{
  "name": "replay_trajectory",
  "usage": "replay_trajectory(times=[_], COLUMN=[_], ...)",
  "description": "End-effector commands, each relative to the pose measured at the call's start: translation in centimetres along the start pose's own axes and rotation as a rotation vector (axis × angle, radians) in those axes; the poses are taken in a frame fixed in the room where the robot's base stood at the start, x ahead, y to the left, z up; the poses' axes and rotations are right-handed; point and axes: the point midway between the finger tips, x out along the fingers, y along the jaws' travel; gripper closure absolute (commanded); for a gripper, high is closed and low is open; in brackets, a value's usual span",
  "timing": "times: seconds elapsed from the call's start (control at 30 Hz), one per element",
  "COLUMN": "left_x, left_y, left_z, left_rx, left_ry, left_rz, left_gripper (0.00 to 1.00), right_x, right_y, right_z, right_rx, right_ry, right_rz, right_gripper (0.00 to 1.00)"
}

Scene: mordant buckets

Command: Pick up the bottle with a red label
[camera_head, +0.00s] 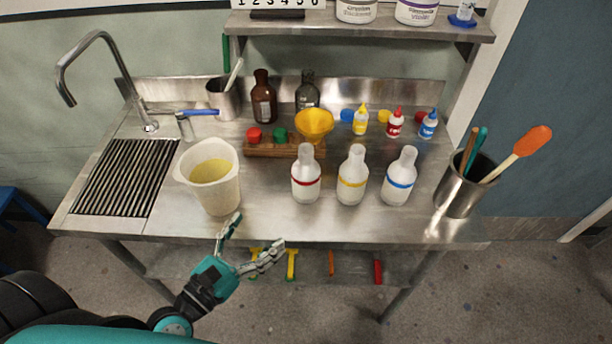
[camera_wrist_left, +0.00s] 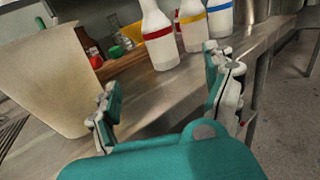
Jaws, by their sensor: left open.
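The bottle with a red label (camera_head: 306,178) is white with a narrow neck and a red band. It stands upright on the steel table, leftmost of three similar bottles. In the left wrist view the red-banded bottle (camera_wrist_left: 158,38) stands ahead, beyond the space between the fingers. My left gripper (camera_head: 253,238) is open and empty, at the table's front edge, in front and to the left of that bottle. It also shows in the left wrist view (camera_wrist_left: 165,100). My right gripper is in neither view.
A white pitcher (camera_head: 215,187) with yellow liquid stands left of the bottle, close to my left gripper. The yellow-banded bottle (camera_head: 352,182) and blue-banded bottle (camera_head: 399,184) stand to its right. A wooden rack (camera_head: 270,149) and a yellow funnel (camera_head: 314,121) are behind.

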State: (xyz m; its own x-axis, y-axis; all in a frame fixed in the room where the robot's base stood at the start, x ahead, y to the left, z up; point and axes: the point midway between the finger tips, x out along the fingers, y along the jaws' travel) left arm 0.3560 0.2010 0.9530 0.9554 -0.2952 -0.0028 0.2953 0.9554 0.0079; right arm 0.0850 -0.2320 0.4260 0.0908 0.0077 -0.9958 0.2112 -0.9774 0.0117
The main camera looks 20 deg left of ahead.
Motion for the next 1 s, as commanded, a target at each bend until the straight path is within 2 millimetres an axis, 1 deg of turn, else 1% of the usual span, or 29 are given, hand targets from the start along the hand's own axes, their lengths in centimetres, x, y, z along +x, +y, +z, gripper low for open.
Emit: replay_trajectory(times=[0.03,0.17,0.4,0.5,0.6,0.77,0.9,0.97,1.0], left_x=[0.6,3.3,8.5,10.2,11.3,12.2,14.2,15.1,15.7], left_y=[0.2,0.2,0.1,0.1,0.1,0.1,-0.1,-0.1,-0.1], left_z=[0.4,0.8,0.7,0.6,0.4,0.5,1.3,1.4,1.1], left_rx=[-0.011,-0.015,-0.011,-0.011,-0.009,-0.008,-0.009,-0.008,-0.008], left_ry=[-0.006,-0.009,-0.007,-0.006,-0.004,-0.004,-0.006,-0.006,-0.004], left_rz=[0.007,0.009,0.006,0.005,0.004,0.004,0.004,0.004,0.004], left_gripper=[0.15,0.15,0.15,0.15,0.15,0.15,0.15,0.15,0.15], right_x=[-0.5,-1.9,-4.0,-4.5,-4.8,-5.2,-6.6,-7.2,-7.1], right_y=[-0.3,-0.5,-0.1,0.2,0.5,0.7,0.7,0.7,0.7], right_z=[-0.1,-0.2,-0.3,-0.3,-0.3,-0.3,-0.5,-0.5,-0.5], right_rx=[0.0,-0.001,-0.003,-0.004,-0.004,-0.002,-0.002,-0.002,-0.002], right_ry=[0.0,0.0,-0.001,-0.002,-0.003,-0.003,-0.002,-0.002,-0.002], right_rz=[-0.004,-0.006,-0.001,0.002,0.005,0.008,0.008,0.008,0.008], right_gripper=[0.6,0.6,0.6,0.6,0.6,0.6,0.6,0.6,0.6])
